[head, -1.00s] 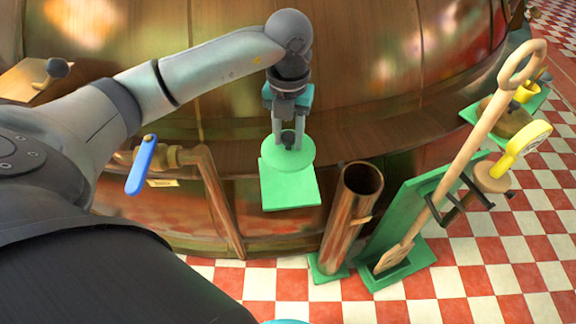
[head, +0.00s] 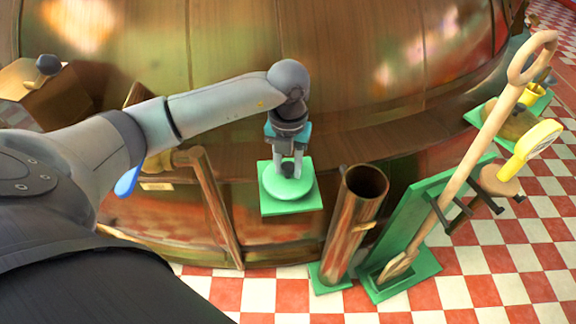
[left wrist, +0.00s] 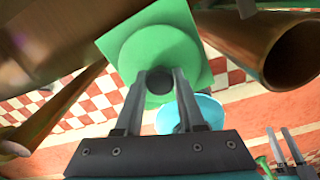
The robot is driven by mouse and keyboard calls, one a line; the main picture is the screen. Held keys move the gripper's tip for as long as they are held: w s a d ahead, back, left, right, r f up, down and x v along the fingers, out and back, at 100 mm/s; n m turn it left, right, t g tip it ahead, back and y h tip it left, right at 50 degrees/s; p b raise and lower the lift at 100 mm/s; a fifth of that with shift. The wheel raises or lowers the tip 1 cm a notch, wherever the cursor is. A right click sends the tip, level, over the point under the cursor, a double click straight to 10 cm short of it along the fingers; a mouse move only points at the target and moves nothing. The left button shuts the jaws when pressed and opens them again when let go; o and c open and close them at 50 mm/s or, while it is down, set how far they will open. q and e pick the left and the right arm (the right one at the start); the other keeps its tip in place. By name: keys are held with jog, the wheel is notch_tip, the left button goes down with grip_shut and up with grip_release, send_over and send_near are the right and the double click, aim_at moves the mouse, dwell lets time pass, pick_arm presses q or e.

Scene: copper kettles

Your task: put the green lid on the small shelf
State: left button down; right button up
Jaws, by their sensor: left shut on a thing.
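The green lid (head: 288,190) is a round disc with a dark knob on top. My left gripper (head: 291,168) is shut on that knob, pointing down. The small shelf (head: 309,206) is a flat green square plate on the side of the big copper kettle (head: 330,60). The lid lies level over the middle of the shelf, with the corners showing around it. I cannot tell whether it touches the shelf or hovers just above. The left wrist view shows the lid (left wrist: 133,62) against the shelf (left wrist: 178,18). My right gripper (left wrist: 283,147) shows there, small, fingers apart and empty.
An open copper tube (head: 355,215) stands right of the shelf. A pipe with a blue-handled valve (head: 127,181) is to the left. Checkered floor lies below.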

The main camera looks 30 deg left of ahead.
aim_at(288, 165)
pick_arm(q)
jog(key=c, duration=0.9)
grip_release()
jog(key=shift+f, duration=0.1)
jog(key=o, duration=0.4)
pick_arm(e)
jog(key=shift+r, duration=0.2)
pick_arm(q)
jog(key=shift+r, duration=0.5)
notch_tip(288, 165, up, 9)
jog(key=p, duration=0.4)
jog(key=shift+r+p, duration=0.2)
jog(key=shift+p, duration=0.1)
jog(key=shift+r+p, duration=0.3)
jog(key=shift+r, duration=0.7)
pick_arm(e)
jog(key=s+f+g, duration=0.1)
jog(key=s+f, duration=0.3)
jog(key=f, duration=0.6)
jog(key=shift+d+f+g, duration=0.3)
jog(key=shift+g, duration=0.1)
